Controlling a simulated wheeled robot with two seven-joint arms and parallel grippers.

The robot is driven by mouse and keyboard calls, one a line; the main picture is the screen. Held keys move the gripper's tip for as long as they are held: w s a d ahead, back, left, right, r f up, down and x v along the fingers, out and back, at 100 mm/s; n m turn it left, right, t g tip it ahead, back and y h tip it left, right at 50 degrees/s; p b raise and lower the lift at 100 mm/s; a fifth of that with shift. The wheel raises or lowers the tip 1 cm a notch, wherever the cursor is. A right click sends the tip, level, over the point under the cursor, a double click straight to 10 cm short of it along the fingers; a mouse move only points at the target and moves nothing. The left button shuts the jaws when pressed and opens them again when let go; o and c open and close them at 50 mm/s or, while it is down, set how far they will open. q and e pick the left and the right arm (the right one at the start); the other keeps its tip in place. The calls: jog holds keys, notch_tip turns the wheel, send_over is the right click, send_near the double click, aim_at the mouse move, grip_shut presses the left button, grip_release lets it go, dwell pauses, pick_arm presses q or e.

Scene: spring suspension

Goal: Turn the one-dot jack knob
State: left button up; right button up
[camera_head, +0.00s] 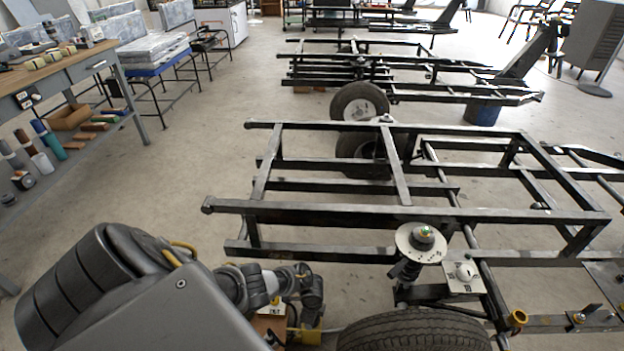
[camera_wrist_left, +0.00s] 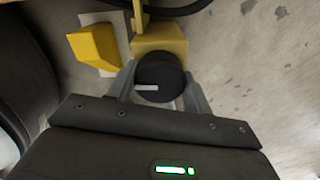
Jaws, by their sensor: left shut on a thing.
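A round black knob (camera_wrist_left: 158,76) with a white line mark sits on a yellow jack block (camera_wrist_left: 160,40) in the left wrist view. My left gripper (camera_wrist_left: 160,88) is shut on the knob, with one grey finger on each side of it. No dot shows clearly, so I cannot tell the jack's number from the knob. In the head view my left arm reaches down at the bottom centre, beside the tyre (camera_head: 415,332). Part of the yellow jack (camera_head: 311,334) shows below the wrist there; its knob is hidden. My right gripper is not in view.
A black steel frame (camera_head: 320,209) spans the middle of the head view, with a strut and round plate (camera_head: 420,243) above the tyre. A yellow wedge (camera_wrist_left: 92,47) stands beside the jack. A workbench (camera_head: 60,75) is at the left; the floor (camera_head: 190,180) between is clear.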

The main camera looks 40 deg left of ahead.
pick_arm(q)
jog(key=shift+s, duration=0.1)
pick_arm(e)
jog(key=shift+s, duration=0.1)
pick_arm(q)
jog(key=o, duration=1)
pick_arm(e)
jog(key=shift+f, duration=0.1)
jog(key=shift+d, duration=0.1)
